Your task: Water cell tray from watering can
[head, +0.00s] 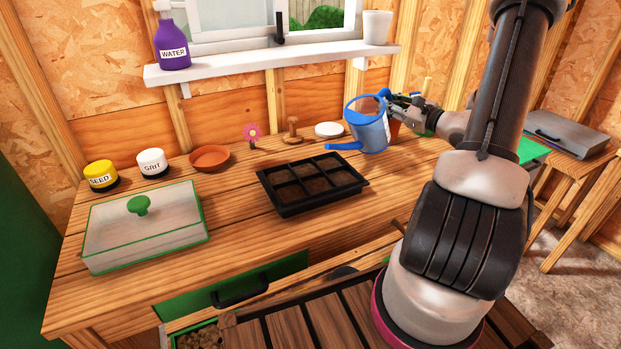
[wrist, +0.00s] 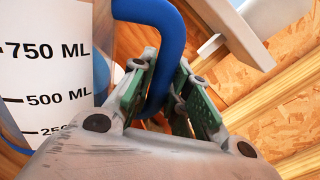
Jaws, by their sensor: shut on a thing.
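The blue watering can (head: 367,131) is held in the air over the right part of the bench, upright or nearly so, with its spout pointing left. My gripper (head: 401,103) is at its right side. In the wrist view my gripper (wrist: 159,95) is shut on the can's blue handle (wrist: 170,40), and a white volume scale (wrist: 45,75) shows on the can's side. The black cell tray (head: 299,212) lies on the bench to the left of the can. Its cells hold brown soil. The spout tip is near the tray's back right corner and apart from it.
A dibber (head: 292,130), flower marker (head: 252,133), white disc (head: 329,130) and terracotta saucer (head: 209,158) stand behind the tray. Grit (head: 152,163) and seed (head: 101,175) jars and a clear-lidded box (head: 147,226) are left. A purple water bottle (head: 171,38) stands on the sill.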

